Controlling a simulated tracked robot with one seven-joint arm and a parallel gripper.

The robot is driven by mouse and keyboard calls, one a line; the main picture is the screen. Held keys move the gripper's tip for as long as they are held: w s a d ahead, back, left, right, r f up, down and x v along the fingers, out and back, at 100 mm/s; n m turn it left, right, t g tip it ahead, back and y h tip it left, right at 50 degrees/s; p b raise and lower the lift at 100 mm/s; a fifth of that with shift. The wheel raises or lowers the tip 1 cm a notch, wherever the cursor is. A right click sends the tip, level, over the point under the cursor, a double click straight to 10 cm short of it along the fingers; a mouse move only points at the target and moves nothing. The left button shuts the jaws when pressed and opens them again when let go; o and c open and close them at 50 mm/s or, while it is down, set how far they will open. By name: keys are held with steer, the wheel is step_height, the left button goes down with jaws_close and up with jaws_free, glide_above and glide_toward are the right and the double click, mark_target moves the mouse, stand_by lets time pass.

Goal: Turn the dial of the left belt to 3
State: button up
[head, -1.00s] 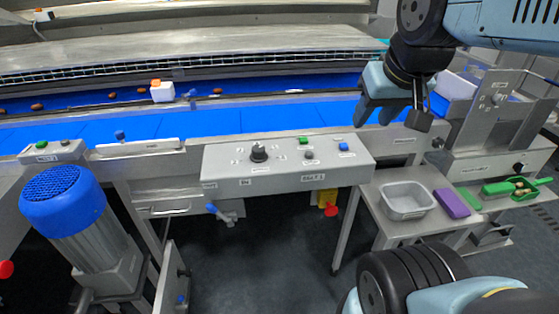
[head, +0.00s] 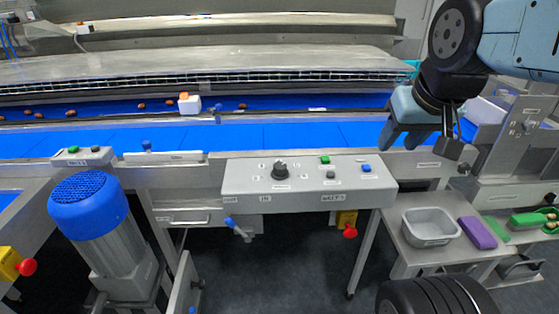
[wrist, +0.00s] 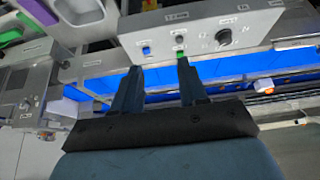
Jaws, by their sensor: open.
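A black dial (head: 280,170) sits on the sloped top of a grey control box (head: 308,202) at the middle of the head view, ringed by small labels too small to read. It also shows at the upper right of the wrist view (wrist: 223,37). I cannot tell its setting or which belt it serves. My gripper (head: 398,143) is open and empty, right of the box and clearly apart from the dial. In the wrist view my gripper's fingers (wrist: 160,68) point towards the box, nearer its green button (wrist: 181,55) and blue button (wrist: 146,50) than the dial.
A blue belt (head: 235,137) runs behind the box. A blue-capped motor (head: 90,202) stands at the left. A small table on the right holds a grey tub (head: 430,225) and a purple block (head: 477,232). A red knob (head: 350,231) hangs below the box. A grey panel (head: 523,125) stands far right.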

steer(key=shift+o, duration=1.4)
steer(key=shift+w+a+r, duration=0.1)
steer(key=shift+w, duration=0.15)
steer(key=shift+o, duration=0.8)
steer(key=w+a+m+g, duration=0.2)
steer(key=w+a, duration=0.4)
steer(key=w, duration=0.5)
steer(key=shift+w+a+m+g+y, duration=0.3)
steer(key=shift+a+m+g, duration=0.1)
steer(key=shift+m, duration=0.4)
steer(key=m+g, duration=0.3)
steer(key=m, duration=0.1)
glide_above(280, 166)
step_height(280, 166, down, 8)
step_height(280, 166, down, 13)
steer(key=shift+f, duration=0.1)
steer(key=c, duration=1.1)
